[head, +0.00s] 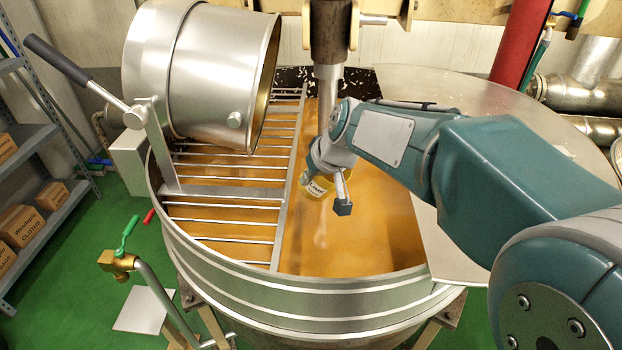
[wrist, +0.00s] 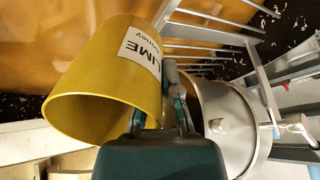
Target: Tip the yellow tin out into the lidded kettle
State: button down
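The yellow tin (head: 317,187), with a white "LIME" label, is over the open part of the kettle (head: 300,298), above its orange-brown contents. In the wrist view the tin (wrist: 85,85) is large and tilted. Its open mouth faces the lower left, and the visible inside wall looks bare; the bottom of the inside is hidden. My gripper (wrist: 161,115) is shut on the tin's wall at the label side, with one finger at the mouth. In the head view my wrist partly covers the tin. A flat metal lid (head: 455,90) covers the kettle's right side.
A bar grate (head: 225,222) covers the kettle's left part. A steel drum (head: 195,75) with a lever handle hangs above it. A vertical shaft (head: 328,85) stands behind my wrist. A red pipe (head: 523,40) rises at the back right. Shelves with boxes stand far left.

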jog(key=shift+w+a+r+t+y, duration=0.1)
jog(key=shift+r+t+y, duration=0.25)
jog(key=shift+t+y, duration=0.65)
jog(key=shift+s+d+r+t+y, duration=0.1)
jog(key=shift+d+r+t+y, duration=0.05)
jog(key=shift+r+t+y, duration=0.45)
jog(key=shift+s+d+r+t+y, duration=0.15)
jog(key=shift+r+t+y, duration=0.25)
jog(key=shift+t+y, duration=0.3)
jog(key=shift+s+d+r+t+y, duration=0.1)
jog(key=shift+r+t+y, duration=0.4)
jog(key=shift+t+y, duration=0.15)
jog(key=r+t+y, duration=0.1)
jog(key=s+d+t+y, duration=0.1)
jog(key=y, duration=0.1)
jog(key=shift+d+r+t, duration=0.1)
jog(key=shift+r+t, duration=0.25)
jog(key=shift+s+d+r+t+y, duration=0.35)
jog(key=shift+r+t+y, duration=0.15)
jog(key=shift+t+y, duration=0.25)
jog(key=shift+s+d+r+t+y, duration=0.35)
jog(key=shift+r+t+y, duration=0.15)
jog(key=shift+t+y, duration=0.25)
jog(key=shift+r, duration=0.1)
